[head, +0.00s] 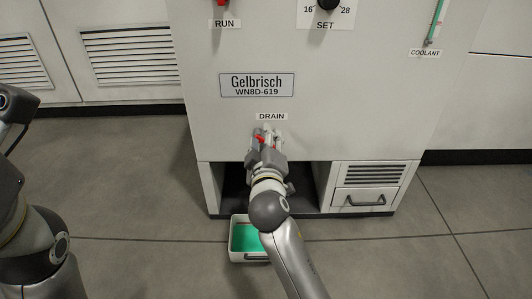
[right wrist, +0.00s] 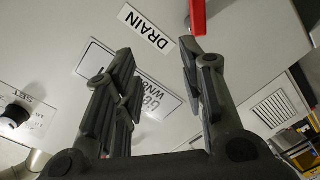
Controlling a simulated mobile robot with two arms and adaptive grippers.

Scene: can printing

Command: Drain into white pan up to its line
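The white pan (head: 233,253) stands on the floor below the machine's drain, partly hidden by my right arm. Green liquid (head: 243,238) covers the visible inside. A thin reddish line seems to show at its inner back wall, too small to judge against the liquid level. The red drain handle (head: 259,136) is under the DRAIN label (head: 271,116); it also shows in the right wrist view (right wrist: 198,17). My right gripper (head: 266,141) is at the handle. In the right wrist view (right wrist: 158,52) its fingers are apart, with the handle beyond the right fingertip. My left gripper is out of view.
The machine (head: 320,125) has an open bay under the drain and a drawer (head: 363,199) to its right. A RUN switch (head: 222,3), SET knob (head: 327,4) and coolant gauge (head: 436,22) are higher up. Floor around the pan's left is clear.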

